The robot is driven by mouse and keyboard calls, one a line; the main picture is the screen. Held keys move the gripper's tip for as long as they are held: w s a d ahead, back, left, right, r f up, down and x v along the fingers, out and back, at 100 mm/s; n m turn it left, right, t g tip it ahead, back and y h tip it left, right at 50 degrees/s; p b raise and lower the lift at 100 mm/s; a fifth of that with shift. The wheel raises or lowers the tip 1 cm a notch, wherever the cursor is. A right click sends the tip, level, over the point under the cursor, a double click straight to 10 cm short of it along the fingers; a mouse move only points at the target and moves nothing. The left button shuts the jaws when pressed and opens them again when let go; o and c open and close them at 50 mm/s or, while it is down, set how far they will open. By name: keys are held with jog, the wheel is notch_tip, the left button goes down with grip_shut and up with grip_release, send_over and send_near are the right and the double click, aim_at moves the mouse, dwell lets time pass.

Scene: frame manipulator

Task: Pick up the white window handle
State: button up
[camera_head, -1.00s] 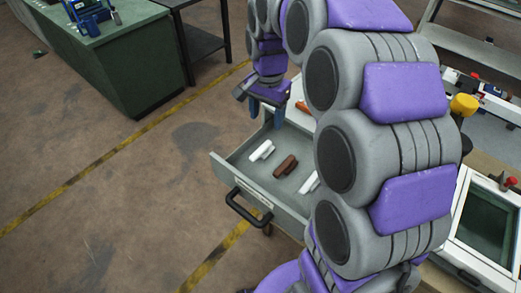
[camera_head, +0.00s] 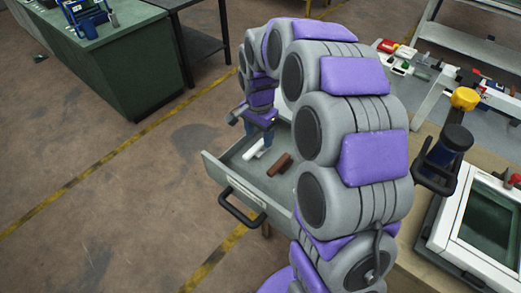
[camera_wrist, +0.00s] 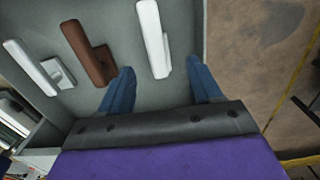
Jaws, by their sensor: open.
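A white window handle (camera_head: 256,148) lies in the open grey drawer (camera_head: 236,181). In the wrist view this white handle (camera_wrist: 152,38) lies just ahead of and between the fingertips. My gripper (camera_head: 261,138) is open and low over the drawer; its blue fingers also show in the wrist view (camera_wrist: 160,66), with nothing held. A brown handle (camera_wrist: 88,52) lies left of the white one in the wrist view. A second white handle (camera_wrist: 35,68) lies further left there; in the head view my arm hides it.
The drawer's side wall (camera_wrist: 196,20) runs close to the right finger in the wrist view. A workbench with a framed window piece (camera_head: 488,225) and a yellow-topped clamp (camera_head: 464,99) stands at right. Open floor (camera_head: 90,150) lies left of the drawer.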

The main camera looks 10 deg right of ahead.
aim_at(255, 145)
jog(key=shift+a+f, duration=0.3)
jog(key=shift+f, duration=0.1)
jog(key=f, duration=0.1)
jog(key=f+b, duration=0.1)
jog(key=f, duration=0.2)
jog(key=shift+s+a+f+b, duration=0.15)
jog(key=shift+s+a+b, duration=0.15)
jog(key=shift+b, duration=0.05)
jog(key=shift+d+f, duration=0.25)
jog(key=shift+f, duration=0.05)
jog(key=shift+d, duration=0.45)
jog(key=shift+c, duration=0.3)
jog(key=shift+a, duration=0.65)
jog(key=c, duration=0.7)
jog(key=shift+d, duration=0.45)
jog(key=c, duration=0.4)
jog(key=shift+r, duration=0.2)
